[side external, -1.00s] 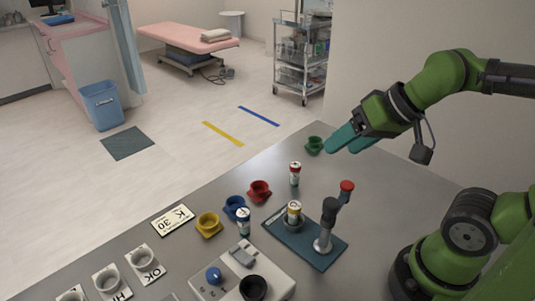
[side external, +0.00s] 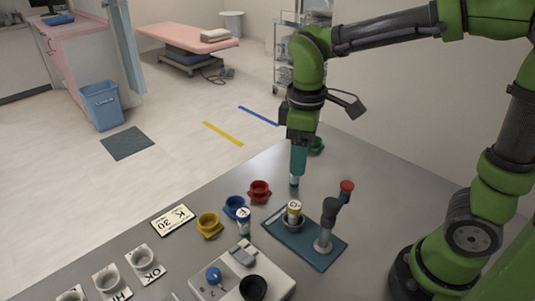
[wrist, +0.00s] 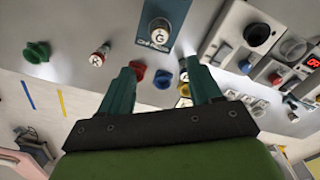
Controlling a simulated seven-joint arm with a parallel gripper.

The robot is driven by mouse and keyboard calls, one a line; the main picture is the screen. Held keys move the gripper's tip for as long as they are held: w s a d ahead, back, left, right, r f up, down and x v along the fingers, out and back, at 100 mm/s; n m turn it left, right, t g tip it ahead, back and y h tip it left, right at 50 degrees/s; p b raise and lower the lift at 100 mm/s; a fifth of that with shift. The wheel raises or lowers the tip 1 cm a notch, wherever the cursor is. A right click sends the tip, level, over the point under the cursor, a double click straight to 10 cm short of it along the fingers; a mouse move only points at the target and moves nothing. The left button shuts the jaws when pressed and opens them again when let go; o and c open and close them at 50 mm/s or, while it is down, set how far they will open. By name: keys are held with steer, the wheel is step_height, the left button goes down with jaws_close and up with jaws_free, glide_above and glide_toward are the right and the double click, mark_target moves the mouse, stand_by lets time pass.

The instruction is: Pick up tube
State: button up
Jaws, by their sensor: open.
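Three labelled tubes stand upright. The red-banded tube (wrist: 100,55) is on the bare table in the wrist view; in the side view only its pale lower part (side external: 294,182) shows, below my fingers. A yellow-banded tube (side external: 294,208) stands in a holder on a teal plate (side external: 320,252). A blue-banded tube (side external: 243,221) stands beside the blue cup. My gripper (wrist: 160,66) is open and points down. In the side view its fingers (side external: 296,172) overlap the red-banded tube, but in the wrist view that tube lies outside the left finger.
Green (side external: 317,145), red (side external: 259,190), blue (side external: 234,206) and yellow (side external: 208,224) cups run along the table. A lever post (side external: 328,225) with a red knob rises from the teal plate. A control box (side external: 235,278) stands at the front. Bare table lies right of the plate.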

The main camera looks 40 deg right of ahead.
glide_toward(294, 205)
steer(key=shift+n, duration=0.3)
steer(key=f, duration=0.5)
steer(key=shift+s+d+f, duration=0.1)
steer(key=shift+s+d, duration=0.1)
steer(key=shift+s, duration=0.15)
steer(key=shift+w+a+f, duration=0.1)
steer(key=shift+w+f, duration=0.05)
steer(key=shift+f, duration=0.9)
steer(key=shift+w+f, duration=0.15)
steer(key=shift+f, duration=0.85)
steer(key=shift+w+a+f, duration=0.1)
steer(key=shift+w+f, duration=0.05)
steer(key=shift+f, duration=0.9)
